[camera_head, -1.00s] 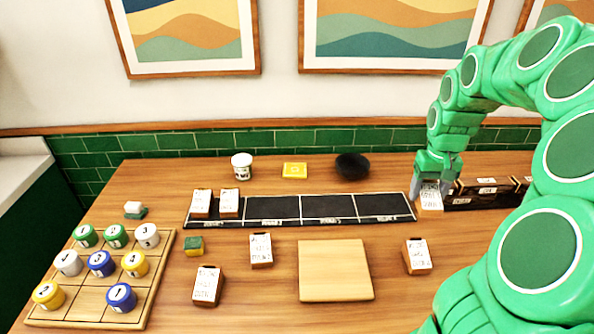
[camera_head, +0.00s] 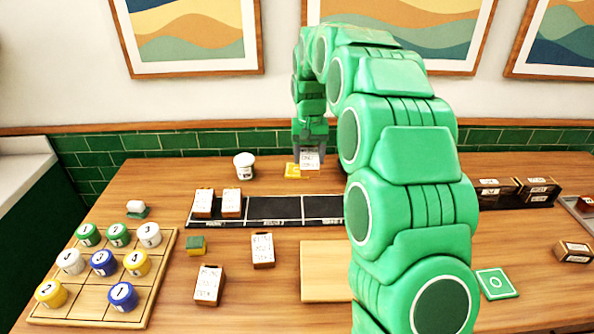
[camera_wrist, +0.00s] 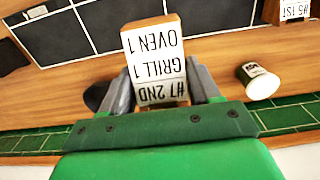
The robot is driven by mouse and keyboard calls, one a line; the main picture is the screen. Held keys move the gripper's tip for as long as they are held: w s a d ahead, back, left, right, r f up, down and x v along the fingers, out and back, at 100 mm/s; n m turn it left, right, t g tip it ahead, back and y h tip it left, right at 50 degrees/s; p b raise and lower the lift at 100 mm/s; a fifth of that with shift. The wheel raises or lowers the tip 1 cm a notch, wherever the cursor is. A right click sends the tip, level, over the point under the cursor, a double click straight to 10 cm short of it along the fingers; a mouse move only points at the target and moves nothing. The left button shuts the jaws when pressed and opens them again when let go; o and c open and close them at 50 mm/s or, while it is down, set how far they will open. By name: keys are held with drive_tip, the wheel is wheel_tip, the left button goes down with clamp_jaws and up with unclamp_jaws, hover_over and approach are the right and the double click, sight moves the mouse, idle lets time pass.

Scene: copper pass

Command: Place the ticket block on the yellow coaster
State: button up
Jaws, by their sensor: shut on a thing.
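My gripper (camera_head: 314,153) is shut on a ticket block (camera_head: 310,163) at the back of the table. In the wrist view the block (camera_wrist: 153,50) sits between the fingers, its white face reading "#7 2ND, GRILL 1, OVEN 1" upside down. The yellow coaster (camera_head: 292,171) lies just left of the held block in the head view and is partly covered. I cannot tell how high the block is above the table. The coaster is not visible in the wrist view.
A white cup (camera_head: 244,165) stands left of the coaster. A dark round thing (camera_wrist: 95,95) shows beside the gripper. The black divided strip (camera_head: 275,209) lies in front, with two ticket blocks (camera_head: 217,203) at its left end. My arm hides the table's middle right.

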drive_tip(key=shift+w+a+f, duration=0.15)
drive_tip(key=shift+w+a, duration=0.2)
drive_tip(key=shift+a, duration=0.2)
drive_tip(key=shift+w+a+f, duration=0.3)
drive_tip(key=shift+w+f, duration=1.2)
drive_tip(key=shift+w, duration=0.65)
drive_tip(key=shift+w+a+f, duration=0.25)
drive_tip(key=shift+w+f, duration=1.25)
drive_tip(key=shift+w, duration=0.6)
drive_tip(key=shift+w+a+f, duration=0.3)
drive_tip(key=shift+w+f, duration=1.2)
drive_tip(key=shift+w, duration=0.65)
drive_tip(key=shift+f, duration=0.1)
drive_tip(key=shift+w+f, duration=0.25)
drive_tip(key=shift+f, duration=1.5)
drive_tip(key=shift+f, duration=0.1)
drive_tip(key=o, duration=1.1)
